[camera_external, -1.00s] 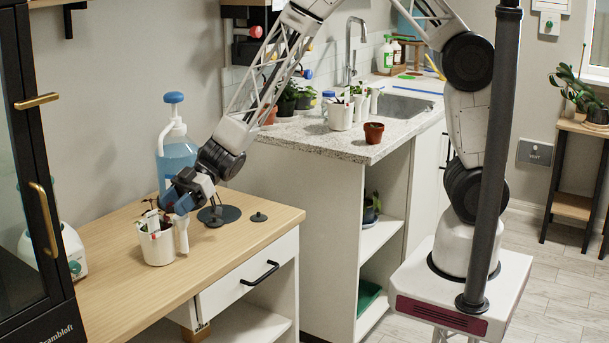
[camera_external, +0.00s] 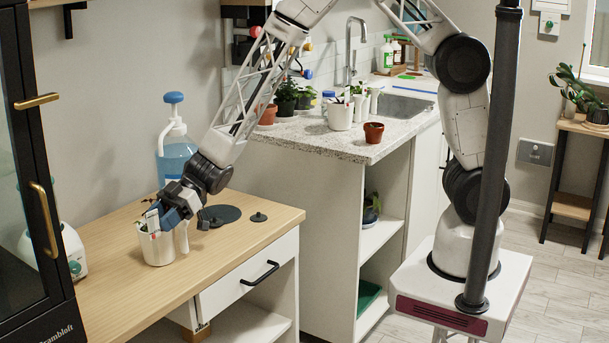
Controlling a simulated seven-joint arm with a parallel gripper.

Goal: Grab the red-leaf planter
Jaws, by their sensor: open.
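A white planter (camera_external: 158,250) stands upright on the wooden desk. It has a pale loop or spout on its right side, and small dark leaves and white tags at its top. The leaf colour is hard to make out; a reddish tint showed earlier. My gripper (camera_external: 170,216) is low at the planter's upper right, its fingers over or beside the rim. It covers part of the leaves and tags. The jaws are open; whether a finger touches the planter cannot be told.
A blue pump bottle (camera_external: 175,160) stands close behind my gripper. A dark disc (camera_external: 226,213) and a small dark knob piece (camera_external: 258,217) lie right of it. The cabinet (camera_external: 40,230) and a white bottle (camera_external: 68,252) are at left. The desk front is clear.

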